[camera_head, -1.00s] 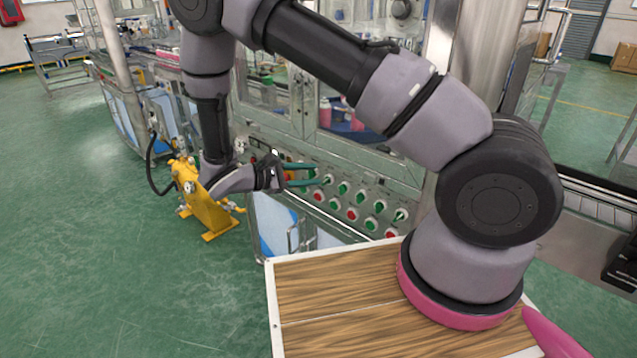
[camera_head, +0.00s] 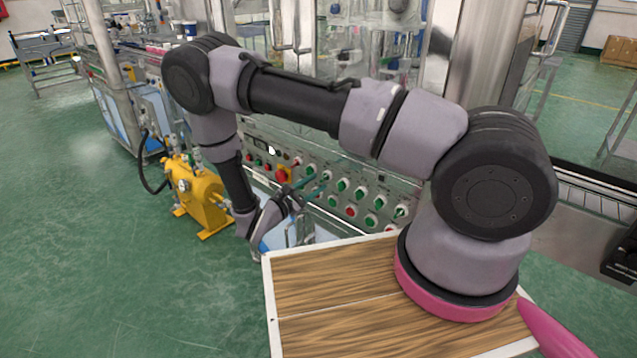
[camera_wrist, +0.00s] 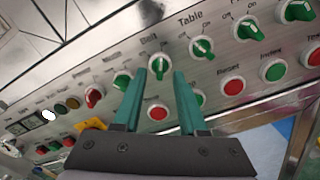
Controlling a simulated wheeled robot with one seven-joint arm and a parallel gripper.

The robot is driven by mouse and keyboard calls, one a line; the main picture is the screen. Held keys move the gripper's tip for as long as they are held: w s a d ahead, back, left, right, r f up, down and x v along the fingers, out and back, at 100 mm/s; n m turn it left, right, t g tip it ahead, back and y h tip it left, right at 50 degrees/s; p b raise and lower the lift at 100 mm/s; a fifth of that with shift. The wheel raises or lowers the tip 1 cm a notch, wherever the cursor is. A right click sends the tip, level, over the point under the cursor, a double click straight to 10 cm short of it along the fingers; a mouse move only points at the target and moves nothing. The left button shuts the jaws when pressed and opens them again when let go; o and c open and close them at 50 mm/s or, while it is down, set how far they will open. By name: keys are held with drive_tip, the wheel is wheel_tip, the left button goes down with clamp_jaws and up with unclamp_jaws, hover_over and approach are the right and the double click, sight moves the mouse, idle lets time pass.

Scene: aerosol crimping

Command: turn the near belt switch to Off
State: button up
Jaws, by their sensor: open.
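My gripper (camera_wrist: 159,74) is open, with two teal fingers pointing at the control panel. In the wrist view a green rotary knob (camera_wrist: 158,64), under a label that seems to read Belt, shows between and just beyond the fingertips. I cannot tell whether they touch it, nor read its setting. Another green knob (camera_wrist: 122,80) is left of the fingers, and the Table knob (camera_wrist: 201,48) is to the right. I cannot tell for certain which knob is the near belt switch. In the head view my gripper (camera_head: 313,185) is in front of the panel's knob row.
A red knob (camera_wrist: 95,97) is farther left. In the head view a yellow machine (camera_head: 202,200) stands on the floor left of the panel (camera_head: 385,190).

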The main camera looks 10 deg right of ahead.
drive_tip(key=shift+x, duration=0.95)
drive_tip(key=shift+c, duration=0.3)
clamp_jaws()
drive_tip(key=shift+n, duration=0.3)
drive_tip(key=n, duration=0.5)
drive_tip(key=shift+n, duration=0.3)
drive_tip(key=n, duration=0.5)
drive_tip(key=shift+n, duration=0.3)
